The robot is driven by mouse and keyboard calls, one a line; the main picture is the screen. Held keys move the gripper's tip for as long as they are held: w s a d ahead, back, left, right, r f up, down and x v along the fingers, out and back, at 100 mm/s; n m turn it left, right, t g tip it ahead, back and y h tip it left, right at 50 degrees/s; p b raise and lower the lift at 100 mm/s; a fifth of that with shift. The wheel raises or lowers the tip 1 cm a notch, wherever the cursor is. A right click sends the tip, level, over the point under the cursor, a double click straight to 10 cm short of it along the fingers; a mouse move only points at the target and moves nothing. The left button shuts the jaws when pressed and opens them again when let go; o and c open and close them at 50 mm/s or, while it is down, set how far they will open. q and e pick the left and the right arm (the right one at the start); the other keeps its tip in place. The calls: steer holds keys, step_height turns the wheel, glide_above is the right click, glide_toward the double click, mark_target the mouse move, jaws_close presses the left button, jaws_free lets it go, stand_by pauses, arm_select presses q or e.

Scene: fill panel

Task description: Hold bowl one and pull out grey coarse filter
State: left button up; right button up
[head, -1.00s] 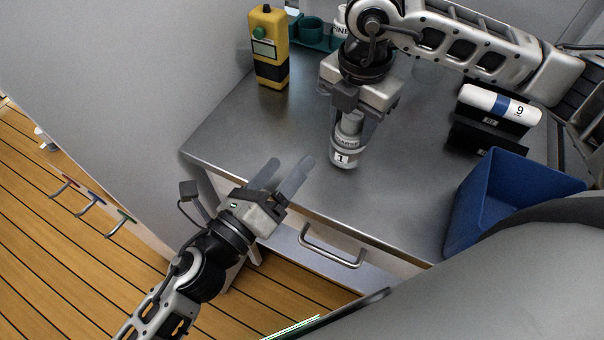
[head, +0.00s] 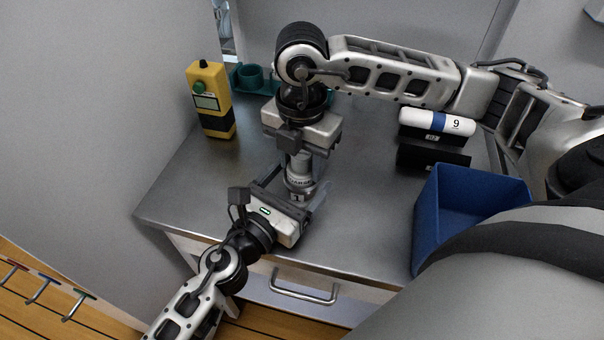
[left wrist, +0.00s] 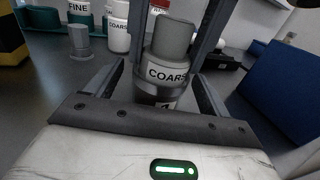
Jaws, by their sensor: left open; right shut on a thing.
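Bowl one (head: 299,197), with a "1" label, stands near the front of the steel bench. The grey coarse filter (left wrist: 169,50), labelled "COARS...", sits upright at the top of the dark bowl (left wrist: 153,93) in the left wrist view. My right gripper (head: 300,176) points down from above, shut on the filter with a finger on either side. My left gripper (head: 296,184) is open, reaching in from the front left. Its fingers (left wrist: 155,76) lie on either side of the bowl, with gaps visible. The filter's lower end is hidden.
A yellow handheld device (head: 211,100) stands at the back left by a green holder (head: 247,75). A drawer handle (head: 303,292) is below the front edge.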

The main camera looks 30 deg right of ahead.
arm_select(q)
steer(key=shift+x, duration=0.85)
steer(key=shift+c, duration=0.3)
steer(key=c, duration=1.1)
steer(key=shift+o, duration=0.3)
